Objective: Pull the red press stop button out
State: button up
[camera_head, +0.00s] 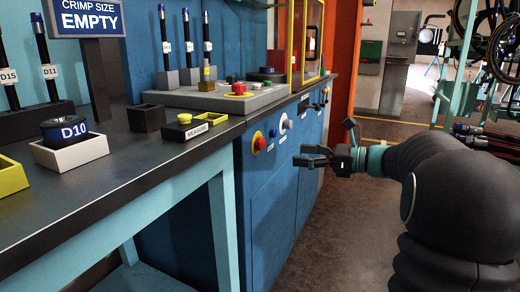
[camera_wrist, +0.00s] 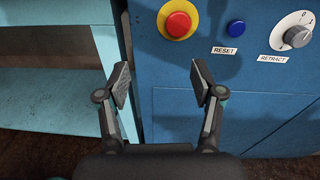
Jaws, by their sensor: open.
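The red press stop button (camera_head: 259,143) sits on a yellow round base on the upper front of the blue cabinet. In the wrist view the red button (camera_wrist: 178,24) is at the top, a little above and beyond my fingertips. I cannot tell whether it is pressed in or out. My gripper (camera_head: 314,155) points left toward the cabinet front in the head view, to the right of the button and apart from it. In the wrist view my gripper (camera_wrist: 162,76) has its two fingers spread wide with nothing between them.
A blue reset button (camera_wrist: 236,27) and a grey retract knob (camera_wrist: 294,32) are right of the red button. A light-blue table leg (camera_wrist: 112,60) is left of the cabinet. Open floor lies below my gripper.

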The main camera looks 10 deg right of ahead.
aim_at(263, 143)
jog(key=shift+m+t+y, duration=0.3)
jog(key=shift+m+t, duration=0.2)
jog(key=shift+m, duration=0.1)
jog(key=x, duration=0.4)
jog(key=w+d+x, duration=0.1)
jog(key=x, duration=0.3)
jog(key=w+b+x, duration=0.1)
jog(key=x, duration=0.3)
jog(key=shift+w+r, duration=0.2)
